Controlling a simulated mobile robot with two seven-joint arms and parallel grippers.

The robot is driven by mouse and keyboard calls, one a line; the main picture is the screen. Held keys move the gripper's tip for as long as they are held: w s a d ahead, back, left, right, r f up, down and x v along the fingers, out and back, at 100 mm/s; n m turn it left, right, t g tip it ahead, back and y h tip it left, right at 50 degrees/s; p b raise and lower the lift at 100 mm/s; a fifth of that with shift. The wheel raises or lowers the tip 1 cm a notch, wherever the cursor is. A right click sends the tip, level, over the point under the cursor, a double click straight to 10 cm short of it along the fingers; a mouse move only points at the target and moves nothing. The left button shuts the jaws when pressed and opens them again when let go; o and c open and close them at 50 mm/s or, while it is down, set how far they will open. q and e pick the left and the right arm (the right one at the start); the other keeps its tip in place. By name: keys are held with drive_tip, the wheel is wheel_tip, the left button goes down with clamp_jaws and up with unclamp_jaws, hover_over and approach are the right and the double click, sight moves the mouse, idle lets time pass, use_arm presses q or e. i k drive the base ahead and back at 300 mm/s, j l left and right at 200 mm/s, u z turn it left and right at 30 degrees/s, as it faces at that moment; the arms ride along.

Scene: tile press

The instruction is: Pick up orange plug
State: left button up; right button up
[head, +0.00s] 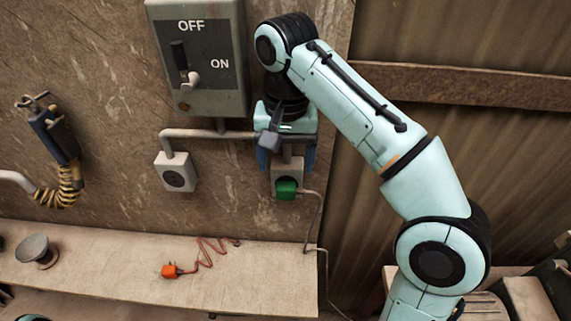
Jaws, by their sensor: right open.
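The orange plug (170,271) lies on the pale bench (120,262), with its thin orange cord zigzagging to the right behind it. My right gripper (286,164) is open and points down at the right-hand wall socket, well above and to the right of the orange plug. Its blue fingers are spread in front of or beside the top of that socket; I cannot tell if they touch it. A green plug (286,189) sits in that socket, just below the fingers, and its grey cord hangs to the right. My left gripper is not in view.
A second wall socket (176,172) to the left is empty. A grey switch box (205,98) marked OFF and ON is above. A dark tool with a coiled yellow hose (66,175) hangs at left. A small grey dish (36,249) stands on the bench. The bench around the orange plug is clear.

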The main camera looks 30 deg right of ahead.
sight(169, 271)
drive_tip(key=k+j, duration=0.8)
drive_tip(key=k, duration=0.05)
